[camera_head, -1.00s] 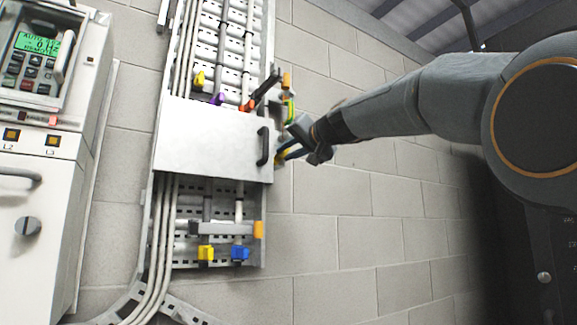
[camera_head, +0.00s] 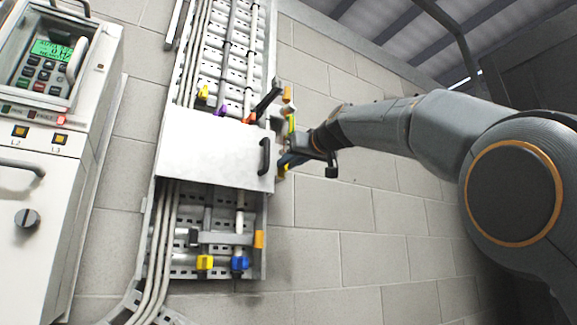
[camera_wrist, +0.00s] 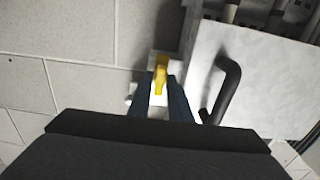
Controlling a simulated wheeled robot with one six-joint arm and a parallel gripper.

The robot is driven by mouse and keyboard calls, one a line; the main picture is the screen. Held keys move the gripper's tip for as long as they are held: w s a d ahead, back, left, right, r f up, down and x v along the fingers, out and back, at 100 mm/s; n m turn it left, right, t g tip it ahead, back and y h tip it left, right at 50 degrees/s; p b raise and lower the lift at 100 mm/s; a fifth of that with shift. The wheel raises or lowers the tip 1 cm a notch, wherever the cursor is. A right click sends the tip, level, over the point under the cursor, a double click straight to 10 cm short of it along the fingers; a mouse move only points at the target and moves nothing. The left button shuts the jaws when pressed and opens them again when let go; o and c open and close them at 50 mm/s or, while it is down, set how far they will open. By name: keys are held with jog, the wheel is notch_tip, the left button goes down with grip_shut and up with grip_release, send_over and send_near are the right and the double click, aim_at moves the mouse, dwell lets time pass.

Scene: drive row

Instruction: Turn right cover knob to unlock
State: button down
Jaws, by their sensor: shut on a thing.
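The white cover (camera_head: 208,150) with a black handle (camera_head: 264,156) spans the cable panel in the head view. The right cover knob is yellow and sits at the cover's right edge; it shows in the wrist view (camera_wrist: 161,76). In the head view the knob (camera_head: 283,170) is mostly hidden by my gripper. My gripper (camera_wrist: 162,88) has its two blue fingers on either side of the yellow knob and is shut on it. It also shows at the cover's right edge in the head view (camera_head: 287,162).
The cover's black handle also stands close beside my fingers in the wrist view (camera_wrist: 227,92). Yellow (camera_head: 205,262) and blue (camera_head: 240,263) clips sit below the cover. A white control cabinet (camera_head: 50,180) stands at the left. The block wall (camera_head: 345,215) at the right is bare.

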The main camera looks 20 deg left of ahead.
jog(key=shift+f, duration=0.1)
dwell(0.3)
jog(key=c, duration=1.8)
grip_release()
jog(key=shift+b+v, duration=1.75)
jog(key=shift+v, duration=2.1)
jog(key=shift+d, duration=0.1)
